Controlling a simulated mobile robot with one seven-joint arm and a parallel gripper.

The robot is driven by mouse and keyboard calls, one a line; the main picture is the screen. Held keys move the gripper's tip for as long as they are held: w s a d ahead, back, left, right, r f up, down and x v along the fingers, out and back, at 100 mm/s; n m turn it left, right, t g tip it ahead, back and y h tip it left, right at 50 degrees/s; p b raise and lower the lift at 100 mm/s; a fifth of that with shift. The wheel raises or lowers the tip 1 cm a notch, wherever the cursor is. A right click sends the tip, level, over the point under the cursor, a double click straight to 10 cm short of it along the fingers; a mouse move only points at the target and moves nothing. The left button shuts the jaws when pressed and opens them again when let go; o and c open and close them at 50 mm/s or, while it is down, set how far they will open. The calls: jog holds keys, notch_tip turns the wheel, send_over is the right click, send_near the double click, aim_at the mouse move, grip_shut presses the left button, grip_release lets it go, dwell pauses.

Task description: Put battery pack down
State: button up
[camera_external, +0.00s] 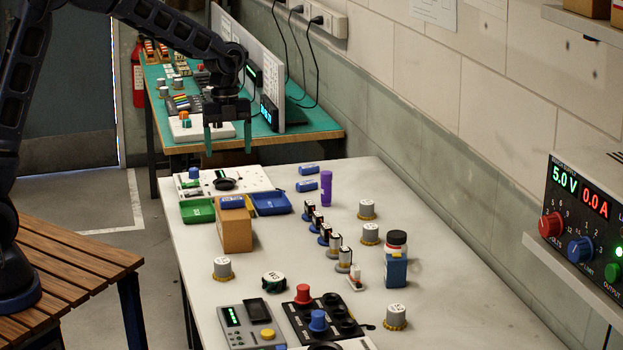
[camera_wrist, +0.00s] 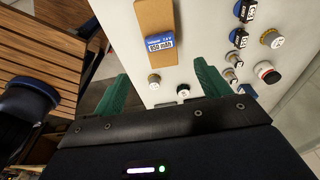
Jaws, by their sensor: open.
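A blue battery pack (camera_external: 232,202) lies on top of a brown cardboard box (camera_external: 236,232) on the white bench. In the wrist view the battery pack (camera_wrist: 171,45) shows a white label reading what looks like 850 mAh, at the end of the brown box (camera_wrist: 155,18). My gripper (camera_external: 228,146) is open and empty, with its two green fingers pointing down. It is raised well above the bench and apart from the pack. In the wrist view my gripper's fingers (camera_wrist: 161,73) are spread wide, with the pack beyond them.
A green tray (camera_external: 198,211) and a blue tray (camera_external: 271,203) flank the box. A white control board (camera_external: 246,182) lies behind them. Several knobbed cylinders, a purple cylinder (camera_external: 326,188) and a dark-capped bottle (camera_external: 396,243) stand to the right. Control panels (camera_external: 325,318) occupy the front.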

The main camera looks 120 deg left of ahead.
jog(key=w+d+r+n, duration=0.15)
jog(key=d+r, duration=0.25)
jog(key=d, duration=0.6)
jog(key=w+d+r+n+y, duration=0.1)
jog(key=w+d+r, duration=0.25)
jog(key=d, duration=0.55)
jog(key=w+d+r+n, duration=0.15)
jog(key=d+r, duration=0.25)
jog(key=d, duration=0.6)
jog(key=s+d+n+t, duration=0.1)
jog(key=s+d+n, duration=0.1)
jog(key=s+d, duration=0.5)
jog(key=s+d+n+t, duration=0.2)
jog(key=s+d, duration=0.5)
jog(key=d, duration=1.1)
jog(key=shift+s+n, duration=0.25)
jog(key=shift+n, duration=0.25)
jog(key=shift+r, duration=0.1)
